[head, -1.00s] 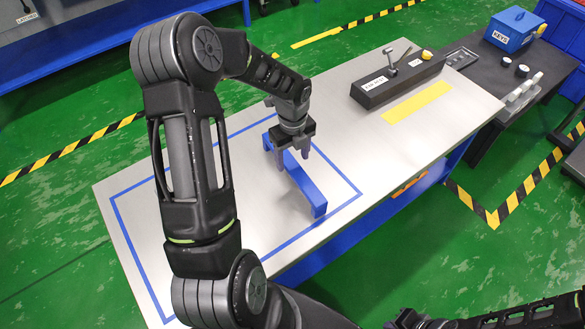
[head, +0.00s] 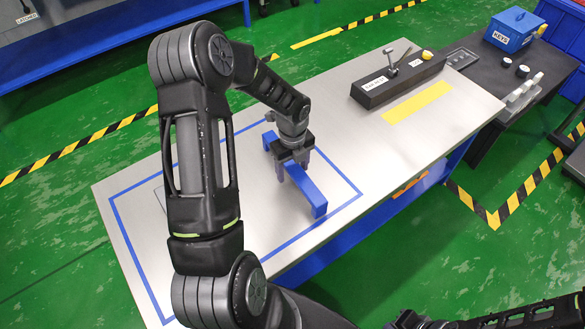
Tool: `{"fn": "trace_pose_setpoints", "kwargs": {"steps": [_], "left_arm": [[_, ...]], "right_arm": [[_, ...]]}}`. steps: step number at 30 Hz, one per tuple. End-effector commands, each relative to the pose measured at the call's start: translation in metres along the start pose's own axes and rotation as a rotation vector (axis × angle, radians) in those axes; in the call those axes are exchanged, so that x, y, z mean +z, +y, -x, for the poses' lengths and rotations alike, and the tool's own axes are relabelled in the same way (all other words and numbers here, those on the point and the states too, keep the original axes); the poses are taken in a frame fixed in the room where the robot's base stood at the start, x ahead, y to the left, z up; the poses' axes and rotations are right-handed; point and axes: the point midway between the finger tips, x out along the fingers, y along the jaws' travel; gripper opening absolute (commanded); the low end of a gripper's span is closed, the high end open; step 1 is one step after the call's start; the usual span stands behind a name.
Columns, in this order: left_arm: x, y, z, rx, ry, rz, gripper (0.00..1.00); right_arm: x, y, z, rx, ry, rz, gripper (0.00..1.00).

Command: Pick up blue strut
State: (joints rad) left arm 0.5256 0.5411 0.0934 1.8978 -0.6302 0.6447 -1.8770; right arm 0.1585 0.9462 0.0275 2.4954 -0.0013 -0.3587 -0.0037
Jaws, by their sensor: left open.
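The blue strut (head: 311,192) lies inside the blue taped outline on the metal-topped table (head: 340,120). It is a long blue bar with raised ends, running from upper left to lower right. My left gripper (head: 293,174) points down over the middle of the strut, with its fingers open and low at the bar. The fingers hide part of the strut, and I cannot tell whether they touch it. My right arm (head: 450,322) shows only at the bottom right edge; its gripper cannot be made out.
A black labelled block with a lever (head: 397,80) stands at the table's back right, beside a yellow strip (head: 417,102). A dark side table (head: 490,75) holds a blue KEYS box (head: 511,31) and small parts. The table's left part is clear.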

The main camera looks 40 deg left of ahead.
Motion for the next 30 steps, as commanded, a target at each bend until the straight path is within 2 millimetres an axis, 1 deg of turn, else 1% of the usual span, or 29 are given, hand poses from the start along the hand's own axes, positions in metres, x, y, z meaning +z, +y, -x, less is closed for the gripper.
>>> {"fn": "trace_pose_setpoints", "kwargs": {"steps": [3,4,26,30], "left_arm": [[0.0,0.0,0.0001,0.0,0.0,0.0,0.62],[0.0,0.0,0.0001,0.0,0.0,0.0,0.6],[0.0,0.0,0.0001,0.0,0.0,0.0,0.0],[0.0,-0.0001,0.0001,0.0,0.0,0.0,0.0]], "right_arm": [[0.0,0.0,0.0,0.0,0.0,0.0,0.0],[0.0,0.0,0.0,0.0,0.0,0.0,0.0],[0.0,0.0,0.0,0.0,0.0,0.0,0.0],[0.0,0.0,0.0,0.0,0.0,0.0,0.0]]}}
